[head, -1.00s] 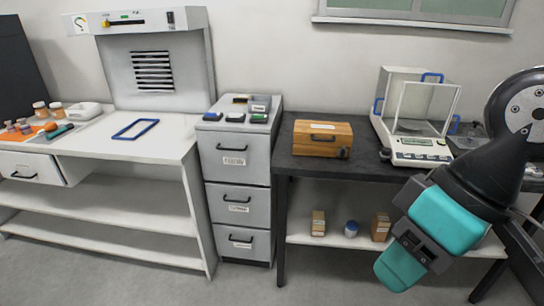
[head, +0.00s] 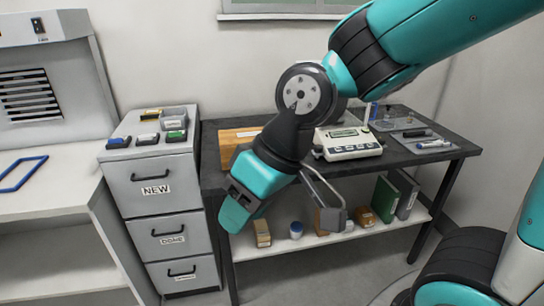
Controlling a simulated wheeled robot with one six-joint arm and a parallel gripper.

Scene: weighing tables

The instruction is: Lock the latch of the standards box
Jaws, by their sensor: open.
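The wooden standards box (head: 232,150) stands on the dark table, left of the balance. My arm covers most of it, and only its left part shows. Its latch is hidden behind my arm, so I cannot tell its state.
The balance (head: 349,143) stands right of the box, partly behind my arm. A grey drawer cabinet (head: 152,192) adjoins the table on the left. Small boxes, a jar (head: 296,230) and binders (head: 385,198) are on the lower shelf. Pens lie on a tray at the right.

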